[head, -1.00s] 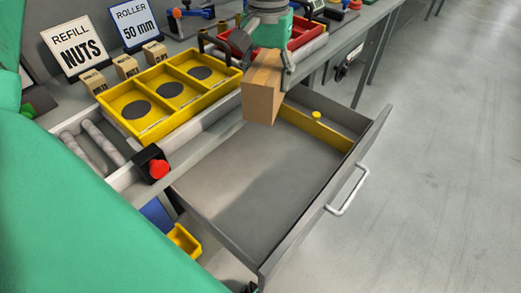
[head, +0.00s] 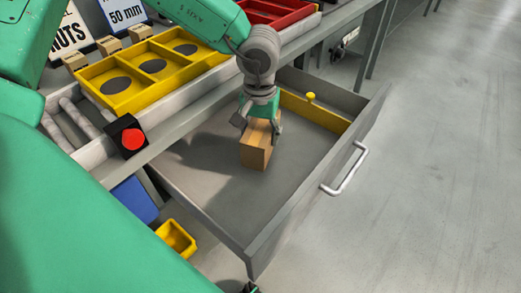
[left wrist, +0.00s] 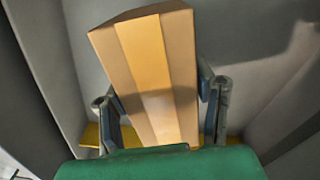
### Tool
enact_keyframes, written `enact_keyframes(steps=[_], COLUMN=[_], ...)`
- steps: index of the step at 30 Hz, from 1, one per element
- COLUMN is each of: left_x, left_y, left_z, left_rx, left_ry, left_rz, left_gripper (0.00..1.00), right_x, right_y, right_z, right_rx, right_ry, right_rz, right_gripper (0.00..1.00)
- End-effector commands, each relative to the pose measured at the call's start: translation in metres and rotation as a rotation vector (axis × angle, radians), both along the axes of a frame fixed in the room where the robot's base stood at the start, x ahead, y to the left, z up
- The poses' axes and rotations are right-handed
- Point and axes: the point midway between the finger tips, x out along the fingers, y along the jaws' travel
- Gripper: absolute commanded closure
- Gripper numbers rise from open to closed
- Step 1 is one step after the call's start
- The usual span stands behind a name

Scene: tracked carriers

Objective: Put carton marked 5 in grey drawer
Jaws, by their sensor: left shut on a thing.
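The brown carton (head: 256,154) is inside the open grey drawer (head: 205,205), toward its back middle. My left gripper (head: 258,122) is shut on the carton from above, with a finger on each side. In the left wrist view the carton (left wrist: 155,70) fills the middle between the two fingers (left wrist: 160,110), and a tape strip runs along it. No number shows on the faces in view. I cannot tell whether its underside touches the drawer floor.
A yellow divider (head: 325,118) with a yellow knob (head: 311,96) crosses the drawer's far end. A yellow tray (head: 120,95) with dark discs and a red button box (head: 130,137) stand left. The drawer's near floor is clear. Small cartons (head: 108,45) stand behind the tray.

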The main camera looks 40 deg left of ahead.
Motion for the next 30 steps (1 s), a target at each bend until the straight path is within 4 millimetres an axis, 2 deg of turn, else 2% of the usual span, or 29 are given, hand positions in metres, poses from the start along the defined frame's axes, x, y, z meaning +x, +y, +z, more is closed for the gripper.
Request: enact_keyframes(steps=[5,12,24,25,26,30], left_x=[0.0,0.0,0.0,0.0,0.0,0.0], left_y=[0.003,0.0,0.0,0.001,0.001,0.001], left_z=[-0.01,-0.043,-0.047,-0.047,-0.048,-0.048], left_rx=[-0.005,-0.003,-0.003,-0.004,-0.004,-0.004], left_ry=[-0.002,-0.001,-0.001,0.0,0.0,0.0], left_rz=[0.001,0.0,-0.001,0.0,0.0,0.0], left_gripper=[1.0,1.0,1.0,0.39,0.28,0.28], right_x=[0.0,0.0,0.0,0.0,0.0,0.0], right_y=[0.0,0.001,0.0,0.0,0.0,0.0], right_z=[-0.004,-0.018,-0.014,-0.015,-0.015,-0.015], right_rx=[0.0,0.001,0.0,0.0,0.0,0.0], right_ry=[0.0,0.0,0.0,0.0,0.0,0.0], right_rz=[0.001,0.001,0.001,0.001,0.001,0.001], right_gripper=[0.71,0.71,0.71,0.71,0.71,0.71])
